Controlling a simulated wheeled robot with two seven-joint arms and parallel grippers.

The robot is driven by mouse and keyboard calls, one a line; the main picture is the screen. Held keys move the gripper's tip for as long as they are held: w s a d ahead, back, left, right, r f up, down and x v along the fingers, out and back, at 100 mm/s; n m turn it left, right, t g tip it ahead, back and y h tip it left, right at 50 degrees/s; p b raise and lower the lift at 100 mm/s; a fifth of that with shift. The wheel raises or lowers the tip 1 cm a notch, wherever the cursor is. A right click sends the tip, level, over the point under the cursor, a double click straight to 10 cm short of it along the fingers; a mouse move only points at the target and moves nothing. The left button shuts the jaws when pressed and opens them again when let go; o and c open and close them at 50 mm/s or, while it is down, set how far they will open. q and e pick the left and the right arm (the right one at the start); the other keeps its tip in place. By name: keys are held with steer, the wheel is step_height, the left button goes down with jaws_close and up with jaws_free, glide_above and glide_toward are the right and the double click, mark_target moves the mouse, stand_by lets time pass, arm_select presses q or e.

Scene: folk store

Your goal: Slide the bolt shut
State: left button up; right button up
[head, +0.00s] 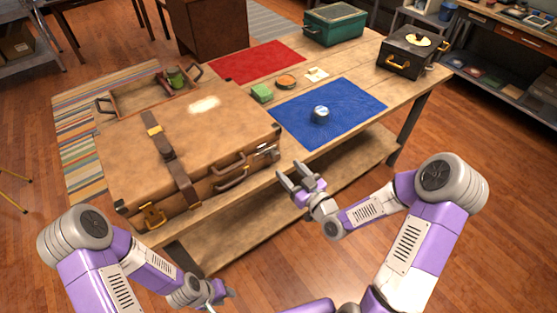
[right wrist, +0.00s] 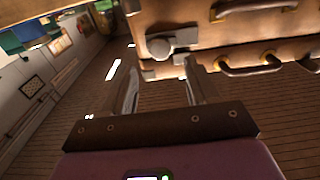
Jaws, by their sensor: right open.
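A large tan leather suitcase (head: 200,130) lies closed on the wooden table. A silver metal bolt (head: 266,149) is mounted on its front side near the right corner. In the right wrist view the bolt (right wrist: 172,45) shows a round knob above the fingers, close to the suitcase edge; whether it is drawn or shut I cannot tell. My right gripper (head: 292,175) is open and empty, in front of the table edge just below and right of the bolt, apart from it. My left gripper (head: 220,291) is low in front of the suitcase, away from it, its fingers unclear.
A brown strap (head: 172,165) and handles (head: 228,165) are on the suitcase. A blue mat (head: 335,110) with a small metal object (head: 320,114) lies to the right. A red mat (head: 255,62), green box (head: 335,24) and black box (head: 408,55) stand further back.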

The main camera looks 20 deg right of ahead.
mark_target(277, 158)
steer(key=x, duration=0.6)
steer(key=shift+w+a+f+b, duration=0.1)
steer(key=shift+w+b, duration=0.15)
steer(key=shift+b, duration=0.05)
jaws_close()
